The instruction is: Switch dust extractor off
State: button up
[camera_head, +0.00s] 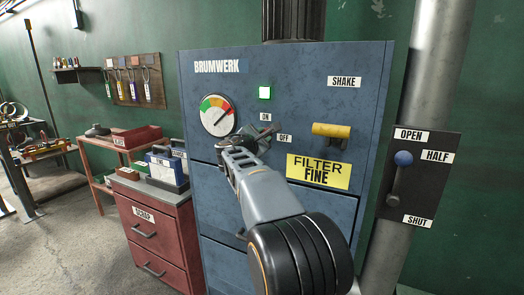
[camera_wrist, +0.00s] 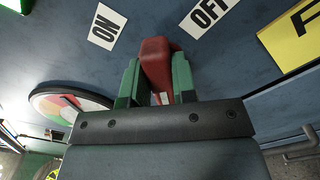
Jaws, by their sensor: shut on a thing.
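The blue dust extractor cabinet (camera_head: 275,185) marked BRUMWERK fills the middle of the head view. My gripper (camera_head: 262,137) is at the panel between the ON label (camera_head: 265,117) and the OFF label (camera_head: 284,138). In the wrist view, the green fingers of my gripper (camera_wrist: 157,84) are shut on a red switch handle (camera_wrist: 156,50). The ON label (camera_wrist: 107,25) is to its left and the OFF label (camera_wrist: 209,12) to its right. The gripper mostly hides the handle in the head view, so its exact setting is unclear.
A round gauge (camera_head: 217,115) is left of my gripper. A yellow handle (camera_head: 331,130) under SHAKE and a yellow FILTER FINE sign (camera_head: 319,171) are to the right. A blue-knobbed lever (camera_head: 402,160) is farther right. A red SCRAP cabinet (camera_head: 157,232) stands left.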

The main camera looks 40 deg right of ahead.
jog(key=m+b, duration=0.4)
jog(key=b, duration=0.1)
jog(key=shift+f+m, duration=0.3)
jog(key=shift+f, duration=0.1)
jog(key=m+b, duration=0.3)
jog(key=shift+r+m+b, duration=0.1)
jog(key=shift+m+b, duration=0.45)
jog(key=shift+m, duration=0.25)
jog(key=shift+s+r, duration=0.1)
jog(key=o, duration=0.9)
jog(key=b+v, duration=0.2)
jog(key=v, duration=1.1)
jog(key=shift+s+a, duration=0.15)
jog(key=shift+a, duration=0.15)
